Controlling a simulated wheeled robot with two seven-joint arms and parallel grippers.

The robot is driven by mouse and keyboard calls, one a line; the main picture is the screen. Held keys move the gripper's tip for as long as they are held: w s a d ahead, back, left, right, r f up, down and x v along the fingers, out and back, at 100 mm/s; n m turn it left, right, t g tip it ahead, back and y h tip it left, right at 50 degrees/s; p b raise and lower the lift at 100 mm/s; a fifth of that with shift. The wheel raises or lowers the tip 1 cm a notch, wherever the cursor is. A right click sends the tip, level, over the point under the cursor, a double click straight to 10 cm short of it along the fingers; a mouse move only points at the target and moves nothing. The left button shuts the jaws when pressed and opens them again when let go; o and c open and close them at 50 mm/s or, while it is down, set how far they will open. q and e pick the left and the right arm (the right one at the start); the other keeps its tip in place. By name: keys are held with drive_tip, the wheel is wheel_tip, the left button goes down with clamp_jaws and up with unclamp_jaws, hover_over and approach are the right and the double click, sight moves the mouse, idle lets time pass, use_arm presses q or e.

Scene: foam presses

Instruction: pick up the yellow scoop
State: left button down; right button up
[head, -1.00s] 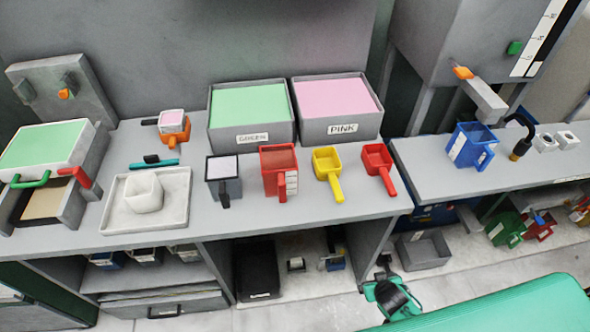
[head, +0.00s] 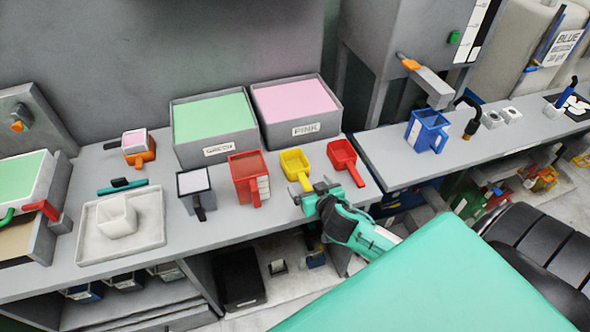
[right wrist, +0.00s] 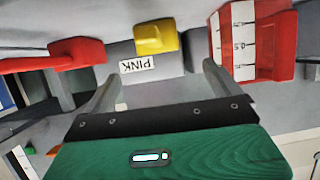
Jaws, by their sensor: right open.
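The yellow scoop (head: 295,163) stands on the grey bench in front of the pink bin, its handle pointing toward the bench's front edge. It also shows in the right wrist view (right wrist: 155,38), at the top, beyond the gap between the fingers. My right gripper (head: 313,190) is open at the handle end of the scoop, near the front edge. Its fingers (right wrist: 163,70) are spread with nothing visible held between them. The near finger and hand partly cover the handle end, so I cannot tell whether they touch it. My left gripper is not in view.
A red scoop (head: 342,155) stands close to the right of the yellow one, and a red jug (head: 248,178) to its left. The pink bin (head: 335,122) and green bin (head: 187,150) stand behind. A blue jug (head: 427,130) is on the right bench.

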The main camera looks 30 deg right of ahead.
sight(300, 172)
drive_tip(key=x, duration=0.4)
drive_tip(key=shift+w+d+f+p, duration=0.1)
drive_tip(key=shift+w+f+p, duration=0.05)
drive_tip(key=shift+w+p, duration=0.2)
drive_tip(key=shift+w+d+f+p, duration=0.1)
drive_tip(key=shift+w+d+p, duration=0.1)
drive_tip(key=shift+w+p, duration=0.3)
drive_tip(key=shift+f+p+x, duration=0.15)
drive_tip(key=shift+p+x, duration=0.2)
drive_tip(key=shift+x, duration=0.65)
drive_tip(key=shift+f+p+x, duration=0.15)
drive_tip(key=shift+p+x, duration=0.15)
drive_tip(key=shift+x, duration=0.65)
drive_tip(key=shift+s, duration=0.1)
drive_tip(key=shift+c, duration=0.4)
drive_tip(key=c, duration=1.1)
